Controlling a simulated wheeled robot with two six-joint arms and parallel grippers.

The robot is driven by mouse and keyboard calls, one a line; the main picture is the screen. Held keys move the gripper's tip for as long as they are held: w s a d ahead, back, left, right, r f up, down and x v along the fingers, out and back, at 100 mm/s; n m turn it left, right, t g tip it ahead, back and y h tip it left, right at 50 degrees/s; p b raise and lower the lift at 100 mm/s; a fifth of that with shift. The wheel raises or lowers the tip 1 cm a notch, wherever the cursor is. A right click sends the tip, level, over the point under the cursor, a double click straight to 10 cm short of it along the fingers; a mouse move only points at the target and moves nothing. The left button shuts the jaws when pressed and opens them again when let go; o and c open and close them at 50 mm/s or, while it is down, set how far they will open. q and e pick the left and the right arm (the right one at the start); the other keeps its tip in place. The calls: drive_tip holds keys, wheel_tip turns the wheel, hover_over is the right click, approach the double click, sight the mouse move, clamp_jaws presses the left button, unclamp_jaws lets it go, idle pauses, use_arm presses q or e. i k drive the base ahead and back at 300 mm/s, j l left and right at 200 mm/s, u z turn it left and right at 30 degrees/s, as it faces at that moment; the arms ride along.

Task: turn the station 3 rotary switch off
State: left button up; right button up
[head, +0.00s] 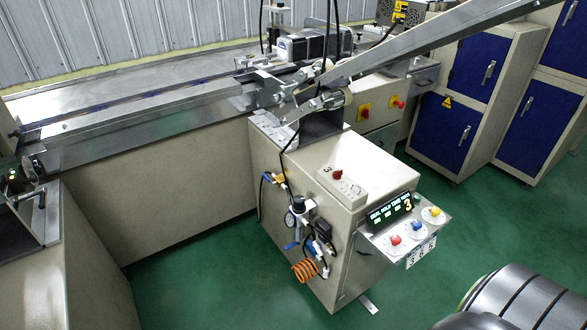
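The station 3 cabinet (300,190) stands in the middle of the head view. On its top is a small pale box (350,189) marked "3" with a red knob (337,174). The knob is too small to tell its setting. A sloped panel (407,238) at the cabinet's right end carries a red knob (395,240), a blue knob (416,226) and a yellow knob (435,211). Beside them is a lit display (390,212) showing a large "3". I cannot tell which knob is the rotary switch. Neither gripper shows.
A gauge (299,204) and an orange coiled hose (305,271) stick out from the cabinet's front. A slanted metal chute (430,42) hangs above.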

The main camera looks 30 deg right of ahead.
sight(336, 174)
drive_tip(key=z, duration=1.4)
